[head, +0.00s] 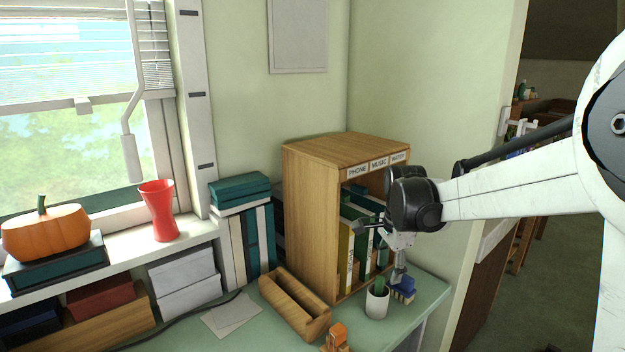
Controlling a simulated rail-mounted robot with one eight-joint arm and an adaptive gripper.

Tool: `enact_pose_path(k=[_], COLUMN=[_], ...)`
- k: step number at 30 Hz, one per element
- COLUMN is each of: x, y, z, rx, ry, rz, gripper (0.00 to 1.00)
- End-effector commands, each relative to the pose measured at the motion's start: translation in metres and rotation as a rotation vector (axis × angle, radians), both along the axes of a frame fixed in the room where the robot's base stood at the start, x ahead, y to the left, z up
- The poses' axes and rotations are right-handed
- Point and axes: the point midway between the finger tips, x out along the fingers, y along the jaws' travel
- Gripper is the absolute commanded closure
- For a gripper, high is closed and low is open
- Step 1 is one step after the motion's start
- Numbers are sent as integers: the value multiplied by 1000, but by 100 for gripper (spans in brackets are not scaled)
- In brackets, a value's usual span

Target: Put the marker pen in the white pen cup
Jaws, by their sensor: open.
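The white pen cup (377,305) stands upright on the green desk, in front of the wooden cubby. A dark green object (379,284) sticks up out of it; I cannot tell whether this is the marker pen. No other marker pen can be made out. My gripper (383,252) is open above the cup, in front of the cubby opening. One finger points left and the other hangs down near the cup's right side. I see nothing held between the fingers.
A wooden cubby (309,215) with binders stands behind the cup. A blue vise-like object (403,291) is just right of the cup. A wooden tray (293,304) and a small orange-brown object (337,337) lie to the left. Papers (231,314) lie farther left.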

Motion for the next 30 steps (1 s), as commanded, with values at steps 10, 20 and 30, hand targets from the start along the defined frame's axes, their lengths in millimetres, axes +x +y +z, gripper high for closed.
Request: enact_pose_path(k=[10, 20, 30], x=[-78, -153, -226], y=[0, 0, -1], z=[51, 73, 71], rx=[-62, -158, -295], ry=[-123, -234, -336], rz=[320, 618, 914], gripper=[58, 58, 58])
